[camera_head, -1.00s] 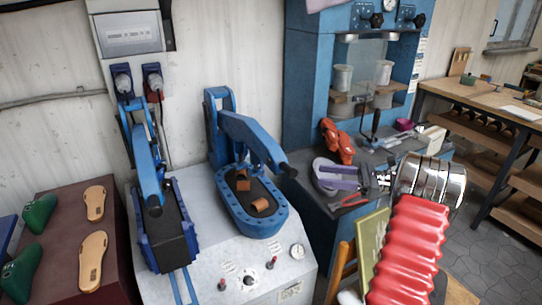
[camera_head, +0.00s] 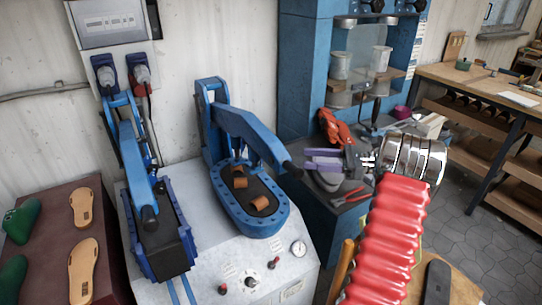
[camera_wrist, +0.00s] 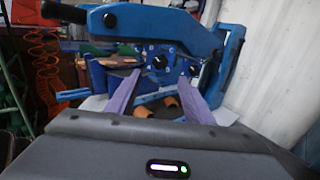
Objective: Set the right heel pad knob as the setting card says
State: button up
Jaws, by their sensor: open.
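The white press bench (camera_head: 205,290) carries a left blue press (camera_head: 160,235) and a right blue press with an oval bed (camera_head: 262,226). Two brown pads (camera_head: 260,203) lie on that bed. The bench panel has a left knob (camera_head: 223,289), a middle dial (camera_head: 251,281) and a right red-and-black knob (camera_head: 273,263). Which one is the right heel pad knob I cannot tell. A small printed card (camera_head: 292,290) at the panel's lower right is unreadable. My gripper (camera_head: 308,160) is open and empty, right of the right press's handle. Its purple fingers (camera_wrist: 158,77) frame a black knob (camera_wrist: 160,62) on a blue panel beyond.
A round gauge (camera_head: 299,249) sits on the panel's right. The right press's lever (camera_head: 250,135) reaches toward my gripper. Behind my gripper stands a blue cabinet (camera_head: 300,75) with a cluttered shelf. Soles and green lasts (camera_head: 22,220) lie on a dark-red bench at left.

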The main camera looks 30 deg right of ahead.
jog(key=x, duration=1.3)
jog(key=shift+w+a, duration=0.15)
jog(key=shift+a, duration=0.1)
jog(key=c, duration=1)
